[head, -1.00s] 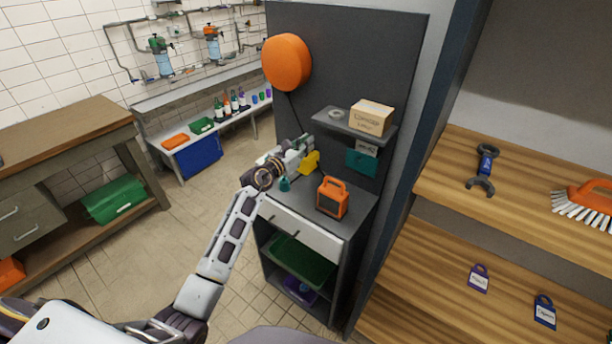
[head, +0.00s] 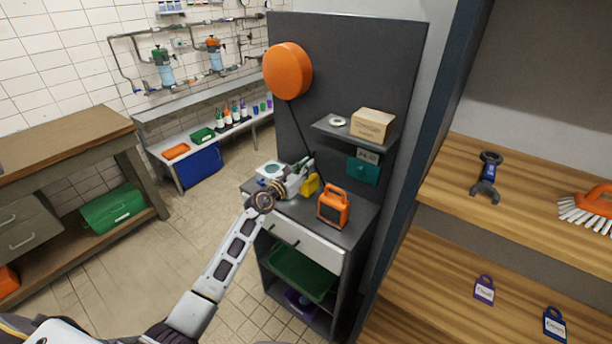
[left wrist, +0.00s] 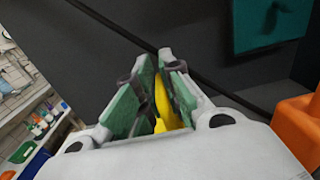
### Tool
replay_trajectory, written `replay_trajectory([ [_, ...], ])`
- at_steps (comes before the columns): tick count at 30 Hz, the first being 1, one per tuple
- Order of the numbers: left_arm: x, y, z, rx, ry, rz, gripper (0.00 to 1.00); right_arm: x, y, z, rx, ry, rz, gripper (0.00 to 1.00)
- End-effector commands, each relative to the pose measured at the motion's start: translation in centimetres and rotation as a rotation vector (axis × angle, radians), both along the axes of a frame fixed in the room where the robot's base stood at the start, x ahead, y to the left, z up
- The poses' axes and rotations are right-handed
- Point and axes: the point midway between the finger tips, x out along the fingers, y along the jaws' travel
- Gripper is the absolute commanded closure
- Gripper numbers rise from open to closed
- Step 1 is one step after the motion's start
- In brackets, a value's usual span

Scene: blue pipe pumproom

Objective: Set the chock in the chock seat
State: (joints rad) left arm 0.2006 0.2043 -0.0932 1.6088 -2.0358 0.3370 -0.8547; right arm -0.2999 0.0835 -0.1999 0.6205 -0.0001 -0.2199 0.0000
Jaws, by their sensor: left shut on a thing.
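The yellow chock (head: 311,184) is in my left gripper (head: 306,170), low over the grey counter beside the back panel. The left wrist view shows the chock (left wrist: 163,105) as a yellow strip between the green-padded fingers of the gripper (left wrist: 160,62), which are shut on it. Much of it is hidden by the fingers, and I cannot tell whether it touches the counter. I cannot make out the chock seat for certain. My right gripper is not in view.
An orange lantern-like box (head: 333,205) stands on the counter (head: 357,222), just right of the chock. A white device (head: 270,171) is left of the gripper. A shelf with a cardboard box (head: 372,125) and a teal wall box (head: 363,170) are above. A dark cord crosses the panel.

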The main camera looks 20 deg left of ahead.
Motion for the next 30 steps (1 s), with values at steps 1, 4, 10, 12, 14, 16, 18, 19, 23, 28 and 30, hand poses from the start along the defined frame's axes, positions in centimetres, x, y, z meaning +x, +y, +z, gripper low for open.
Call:
replay_trajectory([
  [1, 0.0, 0.0, -0.7, -0.001, 0.0, 0.0, 1.0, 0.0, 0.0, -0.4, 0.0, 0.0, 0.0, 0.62],
  [4, 0.0, 0.0, -1.6, 0.0, -0.001, 0.0, 1.0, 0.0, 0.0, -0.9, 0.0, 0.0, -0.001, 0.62],
  [10, 0.0, 0.0, -2.9, -0.001, -0.001, 0.0, 1.0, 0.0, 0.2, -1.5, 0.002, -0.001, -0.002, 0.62],
  [12, 0.0, 0.0, -2.9, 0.0, -0.001, 0.0, 1.0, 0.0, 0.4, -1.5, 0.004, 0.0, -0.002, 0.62],
  [14, 0.0, 0.0, -2.9, 0.0, -0.001, 0.0, 1.0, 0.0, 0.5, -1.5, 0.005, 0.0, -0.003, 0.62],
  [16, 0.0, 0.0, -2.9, 0.0, -0.001, 0.0, 1.0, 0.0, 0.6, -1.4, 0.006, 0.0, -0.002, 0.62],
  [18, 0.0, 0.0, -2.9, -0.001, -0.002, 0.0, 1.0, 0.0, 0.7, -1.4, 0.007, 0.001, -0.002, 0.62],
  [19, 0.0, 0.0, -2.8, -0.001, -0.002, 0.0, 1.0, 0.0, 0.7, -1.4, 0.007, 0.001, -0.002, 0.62],
  [23, 0.0, 0.0, -3.0, 0.0, -0.001, 0.0, 1.0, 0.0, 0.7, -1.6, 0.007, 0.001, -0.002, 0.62],
  [28, 0.0, 0.0, -3.3, -0.001, 0.001, 0.0, 0.79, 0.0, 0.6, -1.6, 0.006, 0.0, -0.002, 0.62],
  [30, 0.0, 0.0, -3.2, -0.001, 0.001, 0.0, 0.7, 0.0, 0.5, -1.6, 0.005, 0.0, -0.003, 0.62],
])
